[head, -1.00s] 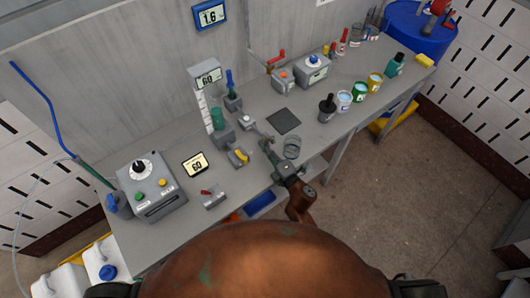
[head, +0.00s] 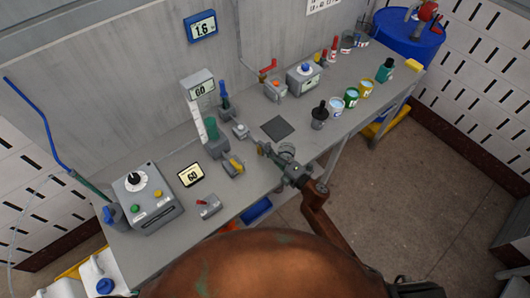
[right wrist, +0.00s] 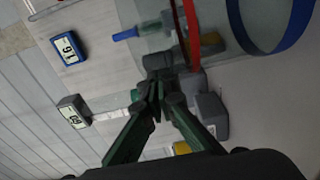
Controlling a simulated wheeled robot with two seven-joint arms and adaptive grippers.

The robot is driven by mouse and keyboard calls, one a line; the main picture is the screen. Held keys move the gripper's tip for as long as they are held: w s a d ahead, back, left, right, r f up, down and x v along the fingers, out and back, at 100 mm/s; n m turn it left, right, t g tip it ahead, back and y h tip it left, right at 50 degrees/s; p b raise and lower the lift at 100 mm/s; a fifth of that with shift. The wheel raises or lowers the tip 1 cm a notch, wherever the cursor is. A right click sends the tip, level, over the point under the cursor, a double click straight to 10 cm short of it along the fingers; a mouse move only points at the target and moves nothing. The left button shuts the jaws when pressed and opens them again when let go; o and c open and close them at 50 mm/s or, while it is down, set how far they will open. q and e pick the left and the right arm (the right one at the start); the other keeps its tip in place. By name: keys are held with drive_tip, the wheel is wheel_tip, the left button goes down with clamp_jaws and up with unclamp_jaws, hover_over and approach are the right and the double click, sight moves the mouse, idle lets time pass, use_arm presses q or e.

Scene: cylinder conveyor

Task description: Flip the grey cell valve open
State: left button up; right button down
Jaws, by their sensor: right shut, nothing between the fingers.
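Several small grey valve bodies stand on the bench in the head view, and I cannot tell for certain which is the grey cell valve. One has a yellow lever (head: 235,164), one a red lever (head: 206,203), one an upright blue handle (head: 224,94). A small grey block (head: 240,131) with a pale top sits between them. My right gripper (head: 262,149) is shut and empty, just right of the yellow-lever valve and apart from it. My left gripper is not in view.
A control box (head: 146,198) is at the left. A dark square pad (head: 277,128) lies beyond my gripper, with paint pots (head: 350,97) farther right. The bench front edge is close under my arm.

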drive_tip(key=shift+w+d, duration=0.25)
drive_tip(key=shift+d, duration=0.15)
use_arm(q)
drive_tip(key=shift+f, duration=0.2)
use_arm(e)
drive_tip(key=shift+a, duration=0.1)
drive_tip(key=s+a, duration=0.2)
drive_tip(key=shift+s+a, duration=0.25)
drive_tip(key=shift+a, duration=0.1)
drive_tip(key=s+d, duration=0.1)
drive_tip(key=d, duration=0.1)
drive_tip(key=s+d, duration=0.2)
drive_tip(key=d, duration=0.1)
drive_tip(key=s+d, duration=0.2)
drive_tip(key=d, duration=0.1)
drive_tip(key=shift+d+b, duration=0.25)
drive_tip(key=shift+b, duration=0.05)
drive_tip(key=shift+d, duration=0.2)
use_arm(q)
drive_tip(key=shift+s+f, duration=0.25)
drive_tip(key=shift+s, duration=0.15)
use_arm(e)
drive_tip(key=shift+a, duration=0.15)
